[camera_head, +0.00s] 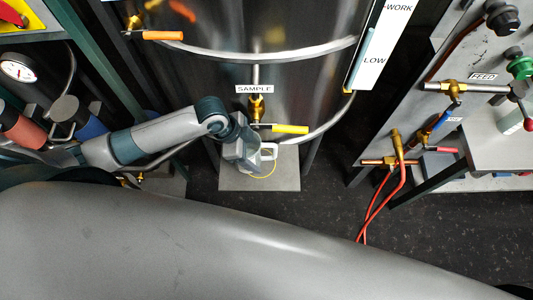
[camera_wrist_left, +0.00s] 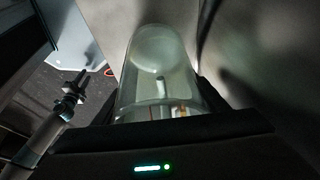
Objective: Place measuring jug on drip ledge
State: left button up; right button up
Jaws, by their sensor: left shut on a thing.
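The clear measuring jug (camera_head: 268,151) has a pale handle that shows on its right side in the head view. My left gripper (camera_head: 247,155) is shut on it, below the SAMPLE tap. In the left wrist view the see-through jug (camera_wrist_left: 150,65) fills the space between the dark fingers. The drip ledge (camera_head: 285,179) is a flat grey plate at the foot of the steel tank, under the jug. I cannot tell whether the jug touches the ledge.
The SAMPLE tap's brass valve (camera_head: 256,107) and yellow lever (camera_head: 290,129) are just above the jug. The steel tank (camera_head: 215,60) stands behind. The FEED panel (camera_head: 440,60) with red hoses (camera_head: 378,205) is at right. Dark floor (camera_head: 325,185) lies between.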

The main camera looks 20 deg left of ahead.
aim_at(268, 157)
pick_arm(q)
jog(key=d, duration=0.1)
jog(key=w+d+p, duration=0.1)
jog(key=d, duration=0.1)
jog(key=shift+d+r, duration=0.15)
jog(key=shift+d, duration=0.05)
jog(key=shift+d+f, duration=0.25)
jog(key=shift+a+f, duration=0.1)
jog(key=shift+f, duration=0.55)
jog(key=o, duration=1.1)
jog(key=shift+f, duration=0.1)
jog(key=shift+o, duration=0.2)
